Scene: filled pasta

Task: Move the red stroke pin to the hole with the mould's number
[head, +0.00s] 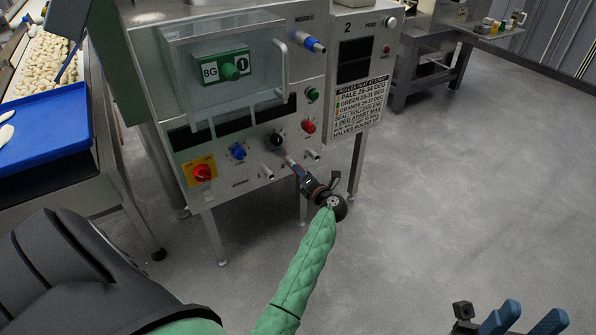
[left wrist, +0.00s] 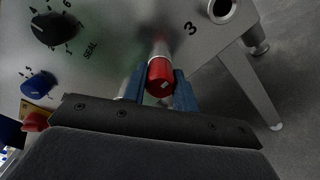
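The red stroke pin (left wrist: 160,77) shows in the left wrist view, its red end facing the camera and a silver shaft behind it running to the panel. The blue fingers of my left gripper (left wrist: 158,90) flank it closely and look shut on it. In the head view my left gripper (head: 291,163) is at the lower right of the machine front. A hole (left wrist: 221,9) with a metal rim is beside a printed 3. The green mould block (head: 225,68), marked 8G and a circled 1, sits behind the clear guard. My right gripper (head: 525,318) is open and empty, at bottom right.
Knobs surround the pin: a black dial (left wrist: 52,30) and a blue knob (left wrist: 38,84). The panel also has a red emergency button (head: 202,172) and green (head: 312,94) and red (head: 308,126) buttons. A blue tray (head: 45,130) is at left. Floor at right is clear.

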